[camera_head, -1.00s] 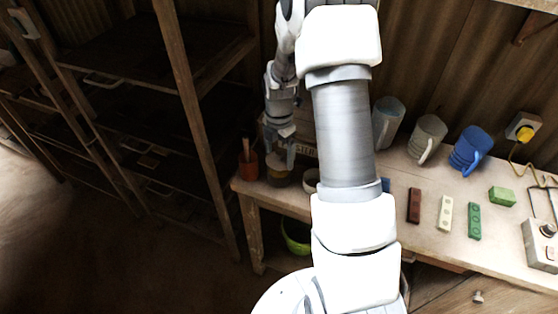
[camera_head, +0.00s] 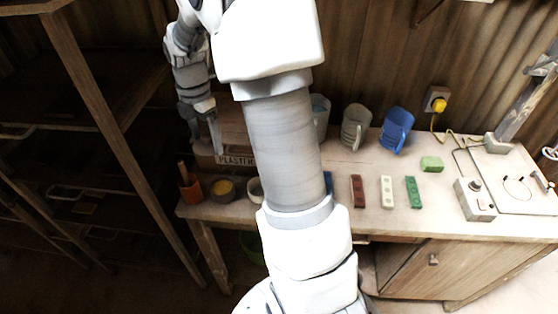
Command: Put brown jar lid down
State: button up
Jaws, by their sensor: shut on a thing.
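My gripper (camera_head: 206,142) is at the back left of the bench, in front of the box marked PLASTER (camera_head: 235,160). It is shut, and the brown jar lid it holds is too small and dark to make out. A small dark jar (camera_head: 222,190) with a yellowish top or content stands below my gripper, apart from it. My arm hides part of the bench and of the box.
An orange pot (camera_head: 190,188) with a stick stands left of the jar, a pale bowl (camera_head: 256,190) right of it. Mugs, including a blue one (camera_head: 396,130), stand at the back. Coloured bars (camera_head: 357,191) and a switch box (camera_head: 475,200) lie right. A dark shelf rack (camera_head: 90,90) is at left.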

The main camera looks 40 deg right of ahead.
jog(key=s+a+f+m, duration=0.1)
jog(key=a+f+m, duration=0.3)
jog(key=m, duration=0.6)
jog(key=s+a+f+m, duration=0.2)
jog(key=a+f+m, duration=0.2)
jog(key=m, duration=0.6)
notch_tip(320, 180, down, 3)
jog(key=shift+s+a+r, duration=0.15)
jog(key=shift+s+r, duration=0.05)
jog(key=shift+s, duration=0.1)
